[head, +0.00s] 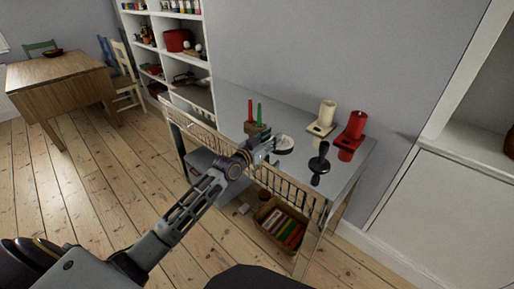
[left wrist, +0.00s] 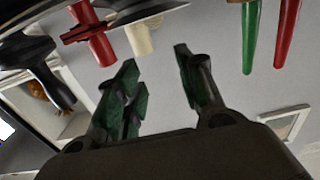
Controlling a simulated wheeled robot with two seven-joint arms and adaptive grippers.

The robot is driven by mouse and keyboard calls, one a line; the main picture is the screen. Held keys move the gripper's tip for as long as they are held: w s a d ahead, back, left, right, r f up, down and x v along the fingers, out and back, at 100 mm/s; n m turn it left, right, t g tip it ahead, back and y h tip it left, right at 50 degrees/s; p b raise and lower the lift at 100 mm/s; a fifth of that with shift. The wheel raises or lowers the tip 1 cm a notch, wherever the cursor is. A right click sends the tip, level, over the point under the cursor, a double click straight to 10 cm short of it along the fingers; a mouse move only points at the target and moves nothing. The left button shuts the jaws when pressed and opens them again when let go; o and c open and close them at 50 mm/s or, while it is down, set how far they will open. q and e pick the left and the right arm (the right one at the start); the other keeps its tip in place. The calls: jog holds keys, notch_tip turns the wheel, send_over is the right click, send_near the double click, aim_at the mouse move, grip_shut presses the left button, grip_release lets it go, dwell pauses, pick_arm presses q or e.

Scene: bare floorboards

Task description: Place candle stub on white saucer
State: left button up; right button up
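A short, thick cream candle (head: 327,111) stands upright in a pale wooden holder (head: 319,129) at the back of the grey table top. It also shows, upside down, in the left wrist view (left wrist: 142,40). The white saucer (head: 284,144) lies near the table's front edge, left of the candle. I cannot tell whether anything lies on it. My left gripper (head: 269,147) is beside the saucer's left side in the head view, partly hidden by its own wrist. In the left wrist view its fingers (left wrist: 158,75) are apart with nothing between them. My right gripper is out of view.
A red candle in a red holder (head: 350,136) stands right of the cream one, with a black candlestick (head: 319,163) in front. A thin green candle (head: 260,112) and a thin red one (head: 250,110) stand at the left. A slatted rail (head: 289,187) runs along the front.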

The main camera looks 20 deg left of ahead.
pick_arm(q)
jog(key=shift+v, duration=2.2)
jog(key=shift+p+v, duration=0.35)
jog(key=shift+v, duration=1.55)
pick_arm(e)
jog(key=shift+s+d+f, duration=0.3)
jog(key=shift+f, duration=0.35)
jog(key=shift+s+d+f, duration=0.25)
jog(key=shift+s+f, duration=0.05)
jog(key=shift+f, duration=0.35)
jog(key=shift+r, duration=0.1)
